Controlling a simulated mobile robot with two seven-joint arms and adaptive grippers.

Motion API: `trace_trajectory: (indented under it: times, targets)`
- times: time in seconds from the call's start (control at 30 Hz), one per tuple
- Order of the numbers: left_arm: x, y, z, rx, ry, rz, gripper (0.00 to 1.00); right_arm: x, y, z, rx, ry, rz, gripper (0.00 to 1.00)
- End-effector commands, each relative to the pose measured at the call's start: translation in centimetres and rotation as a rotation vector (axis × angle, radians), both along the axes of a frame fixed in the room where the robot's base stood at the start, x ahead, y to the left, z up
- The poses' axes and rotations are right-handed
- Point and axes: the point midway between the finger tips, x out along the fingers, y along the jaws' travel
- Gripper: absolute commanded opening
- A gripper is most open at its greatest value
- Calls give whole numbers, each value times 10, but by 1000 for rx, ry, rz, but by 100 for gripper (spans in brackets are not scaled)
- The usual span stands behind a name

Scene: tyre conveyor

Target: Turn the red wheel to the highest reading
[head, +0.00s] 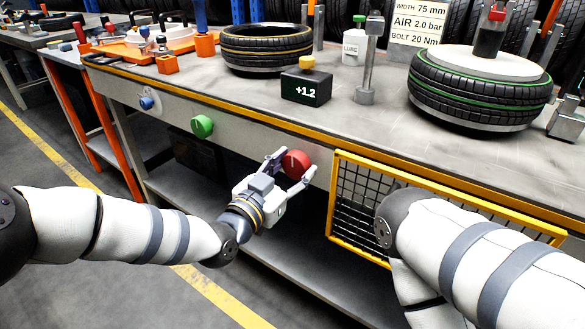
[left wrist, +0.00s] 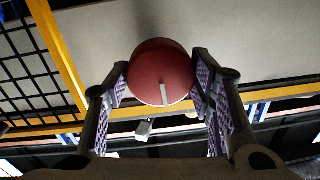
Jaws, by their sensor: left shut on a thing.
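The red wheel (head: 296,164) is a round knob on the front face of the workbench. My left gripper (head: 286,168) is shut on it, with a finger on either side. In the left wrist view the red wheel (left wrist: 160,74) sits between the two purple-padded fingers (left wrist: 160,85), and a pale pointer mark shows near its lower edge. A black display box (head: 306,87) on the bench top reads +1.2 and has a yellow knob on top. My right arm comes in from the right; its gripper is not visible.
A green knob (head: 202,126) and a blue knob (head: 146,103) are on the bench front to the left. A yellow-framed black mesh guard (head: 350,200) stands just right of the red wheel. Tyres (head: 266,47) and a sign (head: 418,22) are on the bench top.

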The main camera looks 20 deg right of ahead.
Motion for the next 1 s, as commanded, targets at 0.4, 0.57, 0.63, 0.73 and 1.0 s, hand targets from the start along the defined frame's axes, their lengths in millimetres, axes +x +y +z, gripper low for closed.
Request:
trace_trajectory:
  times: [0.4,0.57,0.63,0.73,1.0]
  targets:
    - [0,0,0,-71,91,1,51,-4,0,-5,0,11,1,46]
    - [0,0,0,-70,90,0,69,-4,0,-5,0,11,1,46]
    - [0,0,0,-70,90,0,69,-4,0,-5,0,11,1,46]
    - [0,0,0,-70,90,0,69,-4,0,-5,0,11,1,46]
    - [-23,28,-1,-69,93,-1,69,-4,0,-5,0,11,1,46]
